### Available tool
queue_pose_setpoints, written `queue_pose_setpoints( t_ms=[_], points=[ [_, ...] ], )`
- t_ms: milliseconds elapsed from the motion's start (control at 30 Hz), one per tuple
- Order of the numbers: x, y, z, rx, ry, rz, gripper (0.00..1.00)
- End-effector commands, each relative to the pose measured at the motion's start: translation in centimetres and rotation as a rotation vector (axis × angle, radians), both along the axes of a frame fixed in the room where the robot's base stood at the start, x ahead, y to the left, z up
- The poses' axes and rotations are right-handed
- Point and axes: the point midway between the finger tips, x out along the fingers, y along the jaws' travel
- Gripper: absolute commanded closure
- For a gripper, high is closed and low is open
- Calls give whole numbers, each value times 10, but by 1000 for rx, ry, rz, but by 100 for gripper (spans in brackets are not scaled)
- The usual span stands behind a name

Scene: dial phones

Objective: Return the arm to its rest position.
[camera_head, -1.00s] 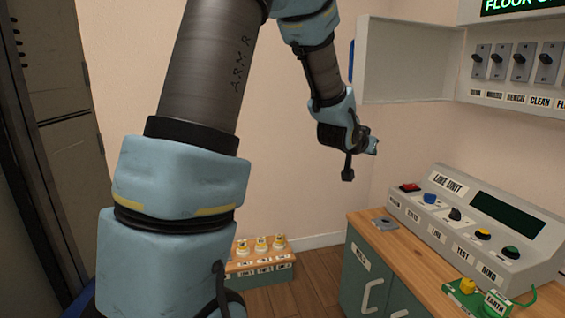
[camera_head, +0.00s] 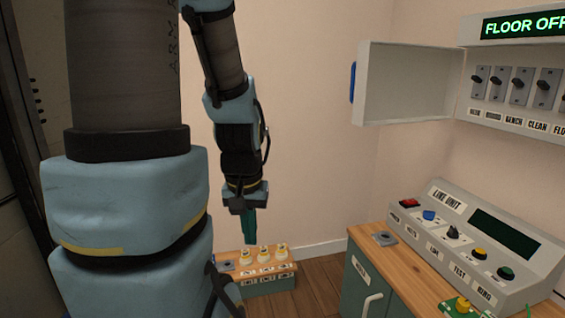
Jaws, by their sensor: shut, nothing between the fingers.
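My arm fills the left and middle of the head view, its thick lower links at the left and the forearm hanging down from the top. My gripper (camera_head: 250,228) points straight down at the end of the forearm. Its teal fingers are together and hold nothing. It appears above and in front of a low wooden-topped box with yellow-and-white knobs (camera_head: 265,254); the exact gap cannot be told.
A grey console marked LINE UNIT (camera_head: 470,240) stands on a wooden-topped green cabinet (camera_head: 395,268) at the right. A wall panel with switches (camera_head: 518,86) and an open white door (camera_head: 408,82) are at upper right. A dark cabinet edge is at far left.

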Motion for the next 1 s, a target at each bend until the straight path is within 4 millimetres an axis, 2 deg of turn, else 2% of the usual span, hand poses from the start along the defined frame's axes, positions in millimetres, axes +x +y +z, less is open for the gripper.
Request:
queue_pose_setpoints(
  t_ms=[33, 400, 600, 800, 1000],
  points=[
    [0, 0, 27, 0, -1, -1, 100],
    [1, 0, 140, 0, -2, -1, 100],
    [1, 0, 189, 0, -2, -2, 100],
    [1, 0, 208, 0, -2, -2, 100],
    [1, 0, 207, 0, -2, -2, 100]
  ],
)
